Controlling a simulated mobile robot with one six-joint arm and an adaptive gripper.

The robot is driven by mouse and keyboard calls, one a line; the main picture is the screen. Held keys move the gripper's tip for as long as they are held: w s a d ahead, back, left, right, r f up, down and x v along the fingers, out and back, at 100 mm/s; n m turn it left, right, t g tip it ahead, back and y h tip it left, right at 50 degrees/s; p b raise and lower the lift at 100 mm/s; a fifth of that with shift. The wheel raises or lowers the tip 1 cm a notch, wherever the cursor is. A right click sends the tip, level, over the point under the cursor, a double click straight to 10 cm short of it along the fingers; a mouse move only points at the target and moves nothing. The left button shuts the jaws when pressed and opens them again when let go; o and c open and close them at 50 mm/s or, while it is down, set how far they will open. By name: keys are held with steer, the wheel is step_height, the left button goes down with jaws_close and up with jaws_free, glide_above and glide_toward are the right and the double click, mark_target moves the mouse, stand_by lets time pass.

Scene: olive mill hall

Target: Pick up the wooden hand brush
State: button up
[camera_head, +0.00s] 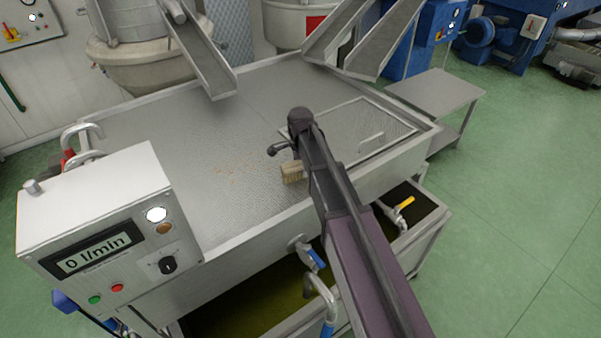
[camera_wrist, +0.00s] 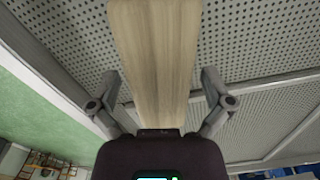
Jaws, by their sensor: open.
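The wooden hand brush (camera_head: 292,172) lies on the perforated metal bed of the washing machine, partly hidden behind my arm in the head view. In the wrist view its pale wooden back (camera_wrist: 155,50) runs lengthwise up the picture between my two fingers, with its far end cut off by the top edge. My gripper (camera_wrist: 160,85) is open, with one finger on each side of the wood. A gap shows on both sides. In the head view my gripper (camera_head: 281,150) is close by the brush, mostly covered by my arm. I cannot tell the height between them.
The metal bed (camera_head: 200,140) has raised rims and a framed perforated hatch with a handle (camera_head: 371,142). A control box (camera_head: 100,230) reading 0 l/min stands at front left. Metal chutes (camera_head: 200,50) overhang the back. The left bed is clear but for small brownish bits.

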stand_by(0.6)
steer(key=c, duration=1.1)
